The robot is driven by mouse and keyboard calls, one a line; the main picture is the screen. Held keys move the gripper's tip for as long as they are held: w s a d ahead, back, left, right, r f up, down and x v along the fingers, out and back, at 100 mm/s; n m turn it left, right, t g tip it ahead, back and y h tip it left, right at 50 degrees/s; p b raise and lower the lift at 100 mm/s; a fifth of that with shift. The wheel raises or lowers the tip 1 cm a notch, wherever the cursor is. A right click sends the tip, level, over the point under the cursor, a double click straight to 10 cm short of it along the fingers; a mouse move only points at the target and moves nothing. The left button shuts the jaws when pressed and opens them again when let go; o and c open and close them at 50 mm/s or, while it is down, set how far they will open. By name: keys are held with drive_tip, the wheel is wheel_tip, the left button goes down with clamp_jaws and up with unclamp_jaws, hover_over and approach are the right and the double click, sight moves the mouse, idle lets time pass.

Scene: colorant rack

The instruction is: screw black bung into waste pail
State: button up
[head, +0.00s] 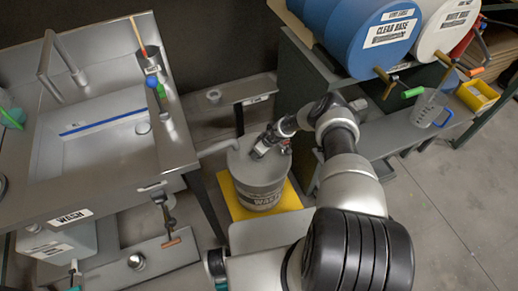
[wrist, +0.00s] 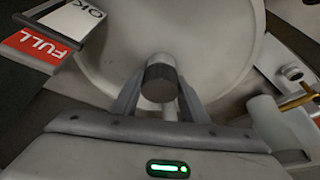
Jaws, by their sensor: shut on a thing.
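The grey waste pail (head: 262,186) stands on a yellow base in the middle of the head view, its label partly readable. Its pale round lid (wrist: 205,70) fills much of the wrist view. My gripper (head: 260,151) is over the pail's top, pointing down. In the wrist view my gripper (wrist: 160,98) is shut on the black bung (wrist: 160,80), a dark grey ridged cap between the two fingers. The bung is over the pail's lid, but I cannot tell whether it sits in an opening. In the head view the bung is hidden by the gripper.
A steel sink bench (head: 110,180) stands to the left. Blue and white drums (head: 375,35) and a measuring jug (head: 428,108) are at upper right.

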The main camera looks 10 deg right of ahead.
drive_tip(key=shift+r+m+t+h+p, duration=0.15)
drive_tip(key=shift+m+h+p, duration=0.1)
drive_tip(key=shift+m+p, duration=0.7)
drive_tip(key=shift+r+m+t+h+p, duration=0.2)
drive_tip(key=shift+m+p, duration=0.35)
drive_tip(key=shift+p, duration=0.8)
drive_tip(key=shift+f+m+p, duration=0.25)
drive_tip(key=shift+m+p, duration=0.05)
drive_tip(key=o, duration=1)
drive_tip(key=shift+f, duration=0.1)
drive_tip(key=shift+d+f+b, duration=0.1)
drive_tip(key=shift+f+b, duration=0.15)
drive_tip(key=shift+b, duration=0.55)
drive_tip(key=n+y+b, duration=0.1)
drive_tip(key=n+b, duration=0.2)
drive_tip(key=b, duration=0.1)
drive_tip(key=shift+b, duration=0.35)
drive_tip(key=shift+n+b, duration=0.6)
drive_tip(key=shift+b, duration=0.4)
